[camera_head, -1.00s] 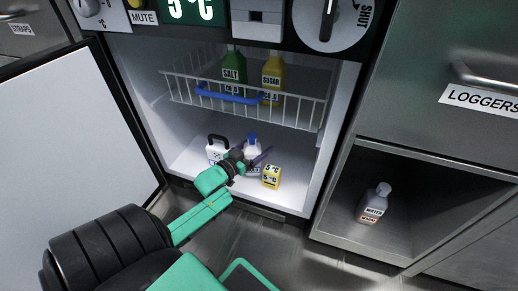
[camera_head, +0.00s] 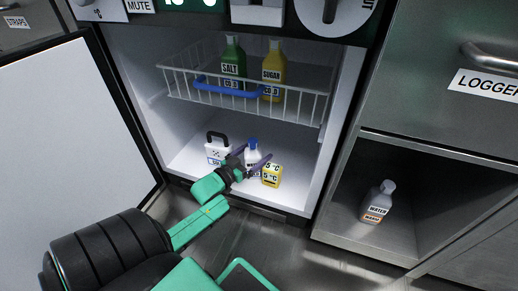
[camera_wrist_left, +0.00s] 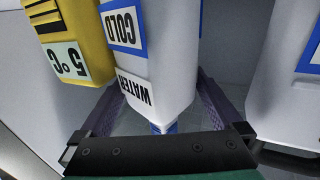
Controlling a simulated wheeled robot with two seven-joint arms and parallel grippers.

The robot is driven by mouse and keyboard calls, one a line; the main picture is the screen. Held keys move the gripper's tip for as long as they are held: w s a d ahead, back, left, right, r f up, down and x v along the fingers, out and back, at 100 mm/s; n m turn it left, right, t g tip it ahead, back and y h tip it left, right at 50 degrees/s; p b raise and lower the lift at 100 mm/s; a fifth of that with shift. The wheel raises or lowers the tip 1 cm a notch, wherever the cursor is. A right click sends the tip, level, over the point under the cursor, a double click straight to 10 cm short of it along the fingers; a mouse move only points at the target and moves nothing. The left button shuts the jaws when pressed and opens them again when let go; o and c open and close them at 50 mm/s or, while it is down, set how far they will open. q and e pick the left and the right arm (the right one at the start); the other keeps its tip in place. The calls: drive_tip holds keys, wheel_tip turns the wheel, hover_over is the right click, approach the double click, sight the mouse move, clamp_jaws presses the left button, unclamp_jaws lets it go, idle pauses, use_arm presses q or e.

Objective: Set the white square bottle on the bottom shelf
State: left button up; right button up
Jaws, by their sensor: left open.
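The white square bottle (camera_head: 252,145) has a blue cap and stands on the bottom shelf (camera_head: 190,158), the white floor of the open fridge. In the left wrist view the bottle (camera_wrist_left: 165,50) appears upside down, with labels reading WATER and COLD. My left gripper (camera_head: 254,157) is open, its purple fingers on either side of the bottle. In the left wrist view the gripper (camera_wrist_left: 155,95) has the bottle between its fingers, and a gap shows on the right. The gripper hides the bottle's lower part in the head view. My right gripper is not in view.
A yellow 5 °C block (camera_head: 272,174) stands close to the bottle's right. A white handled container (camera_head: 216,150) stands to its left. A wire basket (camera_head: 300,103) above holds green and yellow bottles. The open door (camera_head: 75,130) is left. Another water bottle (camera_head: 377,203) sits in a cubby right.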

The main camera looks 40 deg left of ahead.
sight(246, 160)
use_arm(q)
drive_tip(key=s+p, duration=0.1)
drive_tip(key=s, duration=0.2)
drive_tip(key=s+p, duration=0.2)
drive_tip(key=s, duration=0.1)
drive_tip(key=s+p, duration=0.1)
drive_tip(key=s, duration=0.2)
drive_tip(key=shift+s+a+r+p, duration=0.2)
drive_tip(key=shift+s+a+p, duration=0.1)
drive_tip(key=shift+s+p, duration=0.1)
drive_tip(key=shift+s+f, duration=0.1)
drive_tip(key=shift+s, duration=0.15)
